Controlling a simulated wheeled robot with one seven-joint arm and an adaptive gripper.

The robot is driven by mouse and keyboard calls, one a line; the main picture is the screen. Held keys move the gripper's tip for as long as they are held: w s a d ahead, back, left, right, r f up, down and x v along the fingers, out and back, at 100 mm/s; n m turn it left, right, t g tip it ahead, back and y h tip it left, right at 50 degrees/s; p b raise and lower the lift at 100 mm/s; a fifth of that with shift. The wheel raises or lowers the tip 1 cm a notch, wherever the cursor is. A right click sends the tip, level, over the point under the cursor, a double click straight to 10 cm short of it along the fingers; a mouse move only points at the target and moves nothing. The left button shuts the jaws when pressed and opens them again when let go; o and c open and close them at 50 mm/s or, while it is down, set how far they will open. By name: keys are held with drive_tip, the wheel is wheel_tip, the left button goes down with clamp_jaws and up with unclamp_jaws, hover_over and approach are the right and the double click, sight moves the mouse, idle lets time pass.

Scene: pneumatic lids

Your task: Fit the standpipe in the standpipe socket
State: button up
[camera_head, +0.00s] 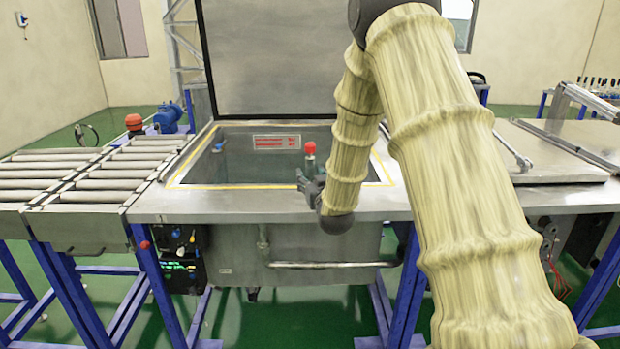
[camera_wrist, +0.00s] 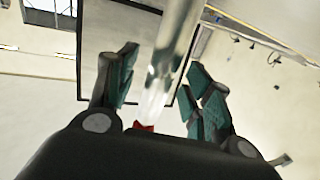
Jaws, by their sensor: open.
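A pipe with a red top, which looks like the standpipe (camera_head: 309,149), stands up at the open tank (camera_head: 225,203) in the head view. My gripper (camera_head: 311,183) is over the tank's opening, next to the pipe's lower visible part. In the wrist view a shiny, partly clear pipe (camera_wrist: 168,65) with a red end runs between the spread green-padded fingers of my gripper (camera_wrist: 163,78). The fingers are open, and I see no clear contact with the pipe. The pipe's lower end is hidden in the head view. I cannot make out the standpipe socket in either view.
The tank's large lid (camera_head: 270,60) stands raised behind the opening. A roller conveyor (camera_head: 85,175) adjoins the tank on the left. A closed lid (camera_head: 555,150) lies on the right. A handrail (camera_head: 330,264) runs along the tank's front. My arm hides part of the right side.

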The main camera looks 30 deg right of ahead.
drive_tip(key=shift+w+d, duration=0.2)
drive_tip(key=shift+w, duration=0.45)
clamp_jaws()
drive_tip(key=shift+r, duration=0.1)
